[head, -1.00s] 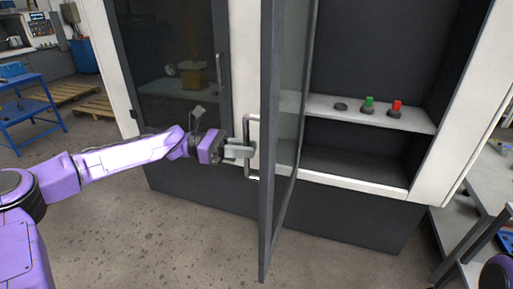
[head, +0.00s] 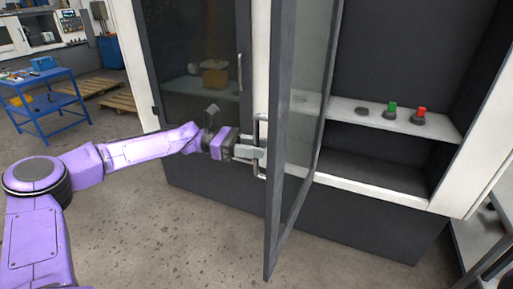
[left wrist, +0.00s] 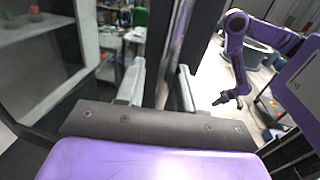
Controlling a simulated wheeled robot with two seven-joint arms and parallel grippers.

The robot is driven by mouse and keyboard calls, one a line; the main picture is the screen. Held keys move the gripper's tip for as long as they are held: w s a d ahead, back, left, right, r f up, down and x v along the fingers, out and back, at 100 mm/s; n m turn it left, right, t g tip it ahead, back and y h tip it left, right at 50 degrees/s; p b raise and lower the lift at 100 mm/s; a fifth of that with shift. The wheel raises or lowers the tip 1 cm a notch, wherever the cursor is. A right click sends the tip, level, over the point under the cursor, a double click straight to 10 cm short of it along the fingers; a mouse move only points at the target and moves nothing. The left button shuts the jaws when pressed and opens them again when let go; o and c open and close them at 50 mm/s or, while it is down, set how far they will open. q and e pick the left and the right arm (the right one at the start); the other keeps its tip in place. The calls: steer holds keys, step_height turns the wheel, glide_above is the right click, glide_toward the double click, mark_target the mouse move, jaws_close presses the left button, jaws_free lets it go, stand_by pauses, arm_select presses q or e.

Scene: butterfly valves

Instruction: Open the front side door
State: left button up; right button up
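The front side door (head: 281,150) is a dark-framed glass panel that stands swung out from the machine in the head view. A grey bar handle (head: 261,125) sits on its left face. My left gripper (head: 256,153) is at this handle. In the left wrist view, the left gripper's two fingers (left wrist: 158,90) are apart, with a vertical bar between them and a gap beside the left finger. Whether they touch the bar is unclear. My right gripper (left wrist: 228,98) shows small in the left wrist view, away from the door; its opening is too small to tell.
A closed dark door (head: 195,65) stands to the left. A blue cart (head: 42,95) and wooden pallets (head: 120,98) stand back left. The floor in front is clear.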

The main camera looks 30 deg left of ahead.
arm_select(q)
steer(key=b+v, duration=0.3)
steer(key=v, duration=0.7)
steer(key=shift+a, duration=0.25)
